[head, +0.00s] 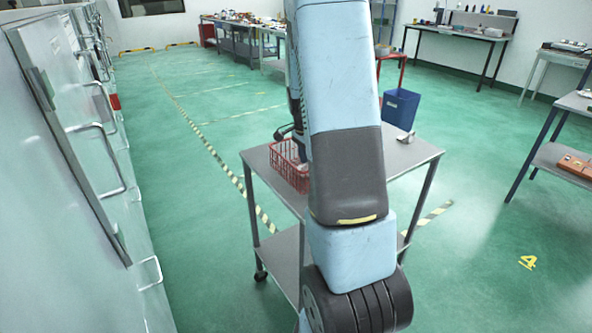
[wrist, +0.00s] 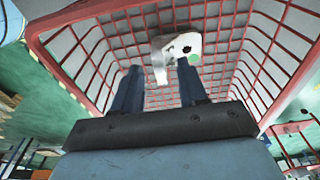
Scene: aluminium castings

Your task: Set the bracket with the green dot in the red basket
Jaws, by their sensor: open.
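The red wire basket (head: 284,168) stands on the grey cart, partly hidden behind my arm in the head view. In the wrist view the red basket (wrist: 100,11) spreads around my gripper. The pale metal bracket with the green dot (wrist: 168,62) shows inside the basket's outline, just beyond the fingertips; the dot is on its right side. I cannot tell whether it touches the basket floor. My gripper (wrist: 158,76) is open, its two dark fingers apart, with the bracket's lower part near the gap between them.
The grey cart top (head: 408,158) also holds a blue bin (head: 401,108) and a small grey metal piece (head: 405,137) at the right. Cabinets with handles (head: 100,150) line the left. Green floor between them is clear. A shelf (head: 560,160) stands at the right.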

